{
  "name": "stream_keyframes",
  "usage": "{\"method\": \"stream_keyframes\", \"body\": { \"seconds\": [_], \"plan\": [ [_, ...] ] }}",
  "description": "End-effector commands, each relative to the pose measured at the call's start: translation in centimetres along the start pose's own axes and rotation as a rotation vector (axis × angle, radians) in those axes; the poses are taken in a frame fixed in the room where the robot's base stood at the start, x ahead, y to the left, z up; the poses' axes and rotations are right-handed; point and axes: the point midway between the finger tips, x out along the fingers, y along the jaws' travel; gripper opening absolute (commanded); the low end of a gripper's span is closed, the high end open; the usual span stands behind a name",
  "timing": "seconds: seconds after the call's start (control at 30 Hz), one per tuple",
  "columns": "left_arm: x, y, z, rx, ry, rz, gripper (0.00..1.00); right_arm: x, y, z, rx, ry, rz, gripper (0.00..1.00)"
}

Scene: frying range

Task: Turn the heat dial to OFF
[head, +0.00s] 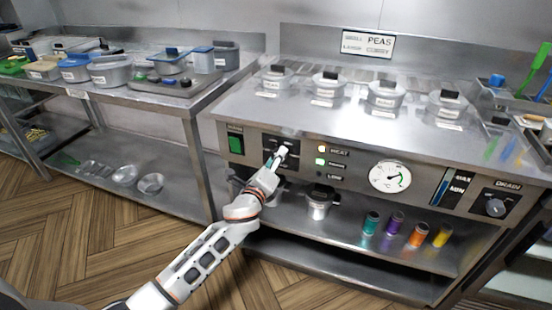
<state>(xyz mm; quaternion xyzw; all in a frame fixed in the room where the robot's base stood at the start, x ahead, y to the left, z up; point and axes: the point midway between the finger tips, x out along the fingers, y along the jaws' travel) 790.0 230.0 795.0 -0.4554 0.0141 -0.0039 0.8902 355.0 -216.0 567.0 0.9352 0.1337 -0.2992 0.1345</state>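A dark dial plate (256,143) is on the left part of the fryer's front panel, just right of a green switch (236,145). My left gripper (280,152) is at this plate, and its tip covers most of the middle. The heat dial itself is hidden behind the gripper, so its setting cannot be read. Whether the fingers are open or closed on the dial is too small to tell. My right gripper is not in view.
A round gauge (390,177) and a DRAIN knob (495,207) are further right on the panel. Lidded pots (326,86) stand on the top. Several coloured shakers (418,235) and a small pot (318,204) are on the shelf below. A steel table (150,100) holds containers at left.

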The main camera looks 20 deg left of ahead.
Motion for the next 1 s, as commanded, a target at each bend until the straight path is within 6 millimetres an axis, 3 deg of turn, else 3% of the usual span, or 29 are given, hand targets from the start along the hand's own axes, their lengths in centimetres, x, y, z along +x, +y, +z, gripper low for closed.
{"method": "stream_keyframes", "body": {
  "seconds": [1.0],
  "plan": [
    [0.0,0.2,-0.1,-0.921,0.025,0.0,0.11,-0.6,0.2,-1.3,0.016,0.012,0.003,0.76]
  ]
}}
